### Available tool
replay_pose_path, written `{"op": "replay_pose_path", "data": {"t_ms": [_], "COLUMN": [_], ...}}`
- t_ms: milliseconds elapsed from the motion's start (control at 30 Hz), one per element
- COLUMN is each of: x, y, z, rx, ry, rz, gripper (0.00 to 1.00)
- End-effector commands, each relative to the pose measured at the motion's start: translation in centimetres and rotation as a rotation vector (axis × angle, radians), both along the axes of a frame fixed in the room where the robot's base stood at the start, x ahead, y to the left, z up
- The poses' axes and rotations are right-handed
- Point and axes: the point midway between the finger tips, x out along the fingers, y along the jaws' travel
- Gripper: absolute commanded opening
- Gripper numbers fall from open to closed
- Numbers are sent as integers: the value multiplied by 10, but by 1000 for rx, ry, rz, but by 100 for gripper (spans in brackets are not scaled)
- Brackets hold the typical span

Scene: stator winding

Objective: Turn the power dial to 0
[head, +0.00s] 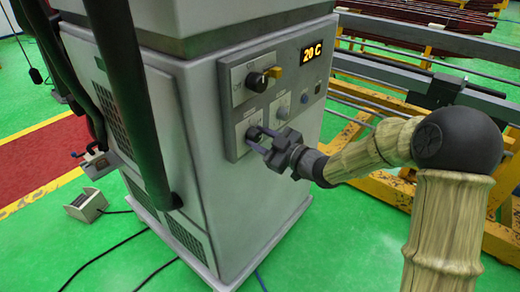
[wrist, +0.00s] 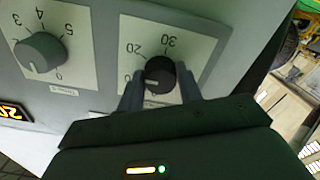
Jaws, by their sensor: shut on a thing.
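My gripper (head: 257,139) reaches the lower left dial plate on the front of the grey cabinet. In the wrist view, my gripper (wrist: 161,84) has its fingers on either side of a round black dial (wrist: 162,72) and is shut on it. The panel appears upside down there. Figures 20 and 30 show around the dial, with a 0 at its left that may be part of a larger figure. The dial's white mark points left, toward that 0. The plate's caption is too small to read, so I cannot confirm this is the power dial.
A grey dial (wrist: 40,53) with figures 3, 4, 5 and 0 is beside it. A yellow-framed rack (head: 375,178) stands right of the cabinet.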

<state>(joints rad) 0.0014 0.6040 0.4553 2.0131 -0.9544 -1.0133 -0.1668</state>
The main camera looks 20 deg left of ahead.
Motion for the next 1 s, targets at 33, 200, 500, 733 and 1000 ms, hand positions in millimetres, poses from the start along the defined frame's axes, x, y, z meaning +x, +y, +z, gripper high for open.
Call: {"op": "replay_pose_path", "data": {"t_ms": [33, 200, 500, 733, 1000], "x": [0, 0, 1, 1, 1], "y": [0, 0, 0, 0, -1], "z": [-7, -7, -6, -6, -5], "rx": [-17, -81, -189, -273, -372], "ry": [-46, -196, -458, -660, -895], "rz": [-1, 0, -1, 0, 0], "gripper": [13, 13, 13, 13, 13]}}
